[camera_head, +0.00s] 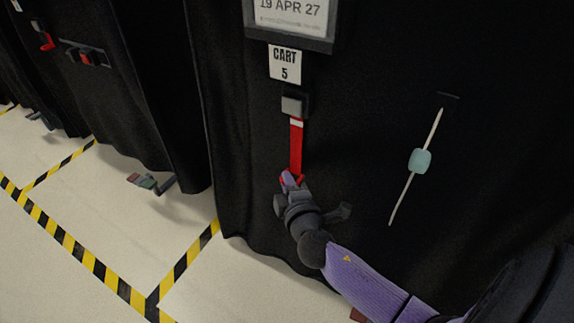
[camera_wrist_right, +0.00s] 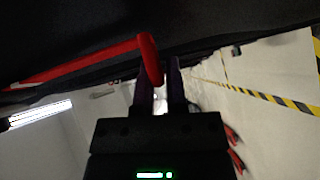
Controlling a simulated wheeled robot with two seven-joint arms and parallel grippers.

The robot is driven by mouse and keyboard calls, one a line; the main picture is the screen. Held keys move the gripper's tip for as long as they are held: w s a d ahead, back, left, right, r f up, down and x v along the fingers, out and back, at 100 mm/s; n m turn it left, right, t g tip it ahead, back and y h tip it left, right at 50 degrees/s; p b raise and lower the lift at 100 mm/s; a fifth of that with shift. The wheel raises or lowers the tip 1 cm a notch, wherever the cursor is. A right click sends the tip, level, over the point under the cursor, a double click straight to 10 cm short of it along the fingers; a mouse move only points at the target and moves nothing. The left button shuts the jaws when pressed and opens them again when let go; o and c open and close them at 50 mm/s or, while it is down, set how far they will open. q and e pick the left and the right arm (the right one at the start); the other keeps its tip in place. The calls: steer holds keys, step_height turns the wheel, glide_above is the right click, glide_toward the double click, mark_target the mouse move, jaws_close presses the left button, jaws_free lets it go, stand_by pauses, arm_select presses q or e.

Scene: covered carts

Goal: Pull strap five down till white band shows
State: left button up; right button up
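The red strap (camera_head: 296,147) hangs from a grey buckle (camera_head: 292,104) under the "CART 5" card (camera_head: 285,64). A white band (camera_head: 296,121) shows on the strap just below the buckle. The strap runs straight down to my right gripper (camera_head: 289,180). In the right wrist view the strap (camera_wrist_right: 80,65) comes in from the left and ends in a red pull bar (camera_wrist_right: 149,60). The bar's lower end sits between the fingers of my right gripper (camera_wrist_right: 160,88), which look closed on it. The fingertips partly hide the bar in the head view. My left gripper is not in view.
A black cover (camera_head: 240,150) drapes the cart. A pale cord with a teal bead (camera_head: 420,160) hangs to the right of the strap. A date sign (camera_head: 290,14) is above. Another covered cart (camera_head: 155,90) stands left.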

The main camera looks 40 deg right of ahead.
steer(key=o, duration=0.4)
steer(key=shift+f, duration=0.1)
steer(key=shift+o, duration=0.2)
steer(key=shift+s+a, duration=0.15)
steer(key=shift+s, duration=0.15)
steer(key=p+v, duration=0.1)
steer(key=v, duration=0.8)
steer(key=shift+s+p, duration=0.15)
steer(key=shift+p, duration=0.25)
